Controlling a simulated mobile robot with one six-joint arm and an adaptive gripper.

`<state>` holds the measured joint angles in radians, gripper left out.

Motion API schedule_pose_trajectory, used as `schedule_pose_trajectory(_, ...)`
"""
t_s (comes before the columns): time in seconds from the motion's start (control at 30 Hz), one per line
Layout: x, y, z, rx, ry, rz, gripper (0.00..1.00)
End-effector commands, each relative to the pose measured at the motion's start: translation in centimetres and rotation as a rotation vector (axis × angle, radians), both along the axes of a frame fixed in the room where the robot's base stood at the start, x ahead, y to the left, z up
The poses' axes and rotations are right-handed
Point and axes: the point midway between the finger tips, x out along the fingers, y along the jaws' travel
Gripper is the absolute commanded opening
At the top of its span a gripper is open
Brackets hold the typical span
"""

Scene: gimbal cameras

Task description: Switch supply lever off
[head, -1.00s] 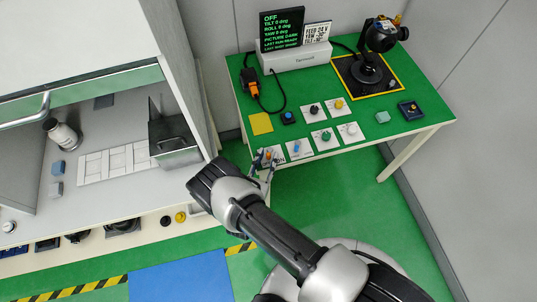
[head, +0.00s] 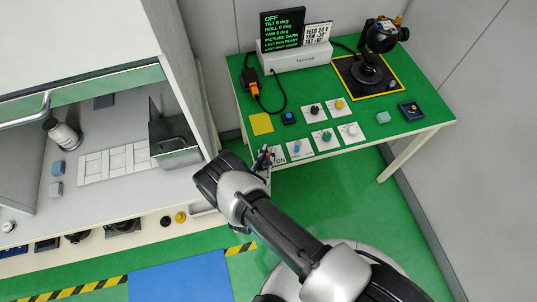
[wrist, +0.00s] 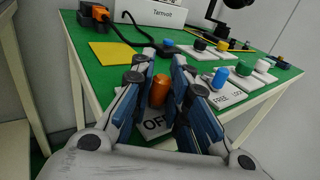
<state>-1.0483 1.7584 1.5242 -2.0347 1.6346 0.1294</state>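In the head view my gripper (head: 264,154) reaches over the table's corner and largely hides the knob and plate. The display (head: 282,29) reads OFF, with tilt, roll and yaw at 0 deg and picture dark.
A blue lever (wrist: 220,77) on a FREE/LOCK plate stands close on the right. Several knob plates lie behind it. A yellow square (head: 261,124) and a blue button (head: 288,118) lie behind the plate. A cabinet stands at the left.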

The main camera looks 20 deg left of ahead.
Motion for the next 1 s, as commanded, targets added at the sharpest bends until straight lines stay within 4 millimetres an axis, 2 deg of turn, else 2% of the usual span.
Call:
schedule_pose_trajectory(0.03,0.03,-0.55,-0.07,-0.006,0.001,-0.013,0.0)
schedule_pose_trajectory(0.17,0.04,-0.67,-0.08,-0.007,0.001,-0.016,0.0)
schedule_pose_trajectory(0.53,0.11,-0.23,-0.32,-0.006,0.001,-0.133,0.0)
schedule_pose_trajectory(0.83,0.1,-0.37,-0.08,-0.008,0.002,-0.144,0.0)
schedule_pose_trajectory(0.87,0.1,-0.37,-0.08,-0.008,0.002,-0.144,0.19)
schedule_pose_trajectory(1.0,0.1,-0.35,-0.08,-0.007,0.002,-0.144,0.28)
